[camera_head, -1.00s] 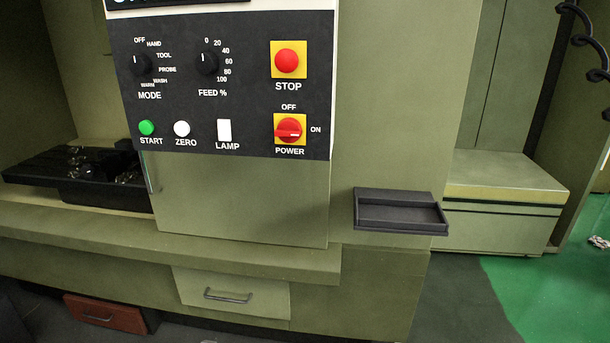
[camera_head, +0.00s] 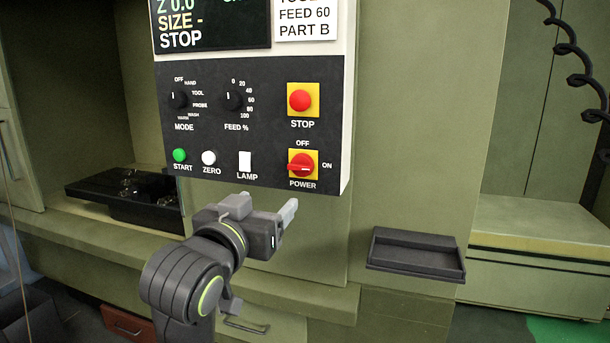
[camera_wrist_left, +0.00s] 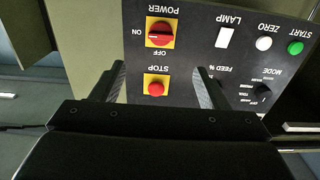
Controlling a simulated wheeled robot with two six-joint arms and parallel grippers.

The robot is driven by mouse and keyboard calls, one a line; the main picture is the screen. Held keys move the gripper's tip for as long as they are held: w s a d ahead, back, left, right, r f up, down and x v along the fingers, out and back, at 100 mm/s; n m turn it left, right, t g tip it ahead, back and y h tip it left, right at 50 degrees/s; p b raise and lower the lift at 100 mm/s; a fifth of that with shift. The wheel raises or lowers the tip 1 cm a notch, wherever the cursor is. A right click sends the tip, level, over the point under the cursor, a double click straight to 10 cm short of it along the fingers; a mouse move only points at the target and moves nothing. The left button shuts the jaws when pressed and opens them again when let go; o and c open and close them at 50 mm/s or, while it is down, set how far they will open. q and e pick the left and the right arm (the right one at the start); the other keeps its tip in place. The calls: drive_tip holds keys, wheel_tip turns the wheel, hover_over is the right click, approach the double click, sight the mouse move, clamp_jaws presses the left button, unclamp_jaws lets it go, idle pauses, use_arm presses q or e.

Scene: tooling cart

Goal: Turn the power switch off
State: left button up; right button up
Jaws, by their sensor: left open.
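The power switch (camera_head: 302,164) is a red rotary knob on a yellow plate at the lower right of the black control panel (camera_head: 262,102). Its handle lies level, in line with the ON label at its right; OFF is above it. The switch also shows, upside down, at the top of the left wrist view (camera_wrist_left: 160,33). My left gripper (camera_head: 288,212) is open and empty, below the switch and apart from it. In the left wrist view its two fingers stand either side of the red STOP button (camera_wrist_left: 155,88), which is beyond them. My right gripper is out of view.
The STOP button (camera_head: 300,100) sits above the power switch. The lamp switch (camera_head: 244,161), white ZERO button (camera_head: 208,158) and green START button (camera_head: 179,155) are to its left. A dark tray (camera_head: 416,252) juts out at lower right. Open room lies before the panel.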

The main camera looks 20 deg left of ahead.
sight(298, 173)
use_arm(q)
drive_tip(key=w+p, duration=0.2)
drive_tip(key=w, duration=1.5)
drive_tip(key=shift+w+d+p, duration=0.15)
drive_tip(key=shift+d+p, duration=0.05)
drive_tip(key=shift+p, duration=0.1)
drive_tip(key=shift+c, duration=0.3)
